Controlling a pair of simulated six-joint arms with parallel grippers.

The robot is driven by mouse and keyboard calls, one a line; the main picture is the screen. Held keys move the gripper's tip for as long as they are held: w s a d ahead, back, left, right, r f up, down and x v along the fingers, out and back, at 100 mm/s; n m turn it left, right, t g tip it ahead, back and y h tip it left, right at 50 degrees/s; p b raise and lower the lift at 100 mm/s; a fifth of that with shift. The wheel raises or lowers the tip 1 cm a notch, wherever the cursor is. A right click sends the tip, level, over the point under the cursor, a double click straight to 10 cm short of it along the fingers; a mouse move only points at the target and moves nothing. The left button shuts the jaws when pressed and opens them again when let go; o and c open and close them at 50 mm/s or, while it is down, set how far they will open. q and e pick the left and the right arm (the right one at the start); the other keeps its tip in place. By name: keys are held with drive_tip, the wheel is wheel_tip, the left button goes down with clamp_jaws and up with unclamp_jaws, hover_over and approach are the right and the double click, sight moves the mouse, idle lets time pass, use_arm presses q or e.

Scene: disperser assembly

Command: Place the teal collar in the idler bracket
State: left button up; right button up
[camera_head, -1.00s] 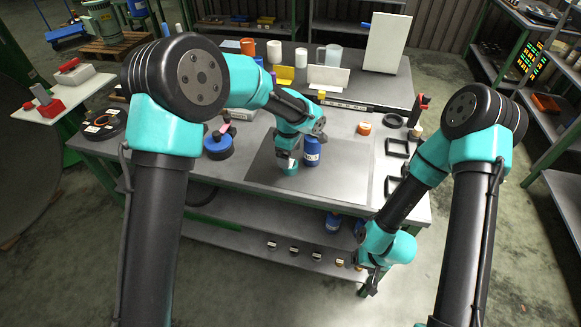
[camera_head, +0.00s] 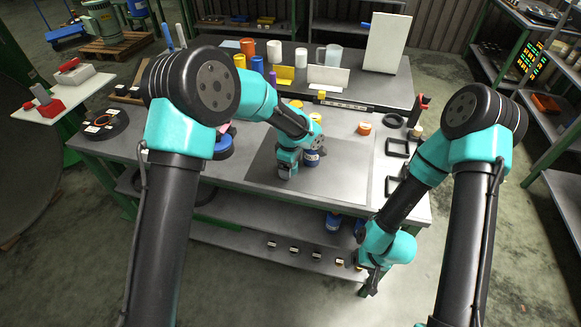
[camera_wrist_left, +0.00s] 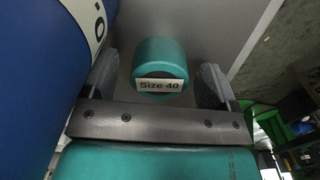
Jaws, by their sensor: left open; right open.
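The teal collar (camera_wrist_left: 160,62), with a white "Size 40" label, lies between the spread fingers of my left gripper (camera_wrist_left: 158,86) in the left wrist view. The fingers stand apart on either side of it, with no clear contact. In the head view my left gripper (camera_head: 287,172) is low over the grey mat and hides the collar. My right gripper (camera_head: 372,285) hangs empty off the table's front right edge. I cannot make out which part is the idler bracket.
The grey mat (camera_head: 345,170) is mostly clear on its right. Black square frames (camera_head: 397,148) and an orange ring (camera_head: 364,128) lie to the right. A blue round part (camera_head: 222,148) stands left, partly behind my arm. Cups and cards line the back of the table.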

use_arm(q)
drive_tip(key=c, duration=1.4)
drive_tip(key=shift+o, duration=0.2)
drive_tip(key=shift+r, duration=0.15)
drive_tip(key=shift+r, duration=1.4)
drive_tip(key=shift+s+r, duration=0.1)
drive_tip(key=shift+r, duration=0.25)
drive_tip(key=s+r, duration=0.1)
drive_tip(key=s, duration=1.4)
drive_tip(key=shift+s+r, duration=0.15)
drive_tip(key=shift+s, duration=0.25)
drive_tip(key=shift+w, duration=0.1)
